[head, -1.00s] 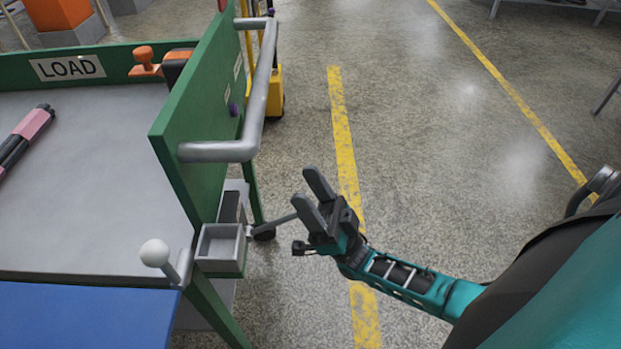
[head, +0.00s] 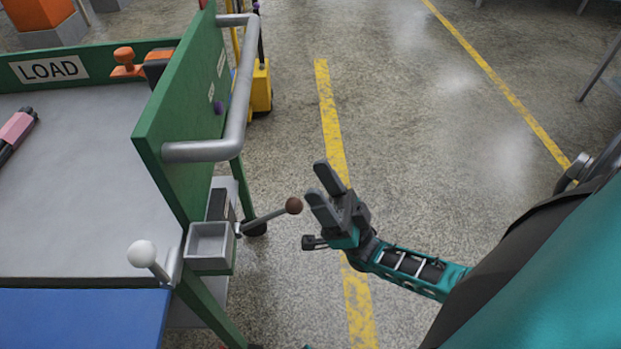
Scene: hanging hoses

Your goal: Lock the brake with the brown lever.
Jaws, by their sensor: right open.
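The brown lever (head: 268,217) sticks out to the right from beside a small grey tray on the cart, with a round brown knob (head: 294,205) at its end. The lever slants up toward the knob. My right gripper (head: 319,186) is open and empty just to the right of the knob, with a small gap in the picture between them. Its fingers point up and to the left. How far apart they are in depth I cannot tell. My left gripper is out of view.
The green cart (head: 180,120) has a grey handle rail (head: 236,100) above the lever. A white-knobbed lever (head: 142,254) stands left of the small grey tray (head: 208,243). A pink and black object (head: 16,130) lies on the cart top. Floor to the right is clear.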

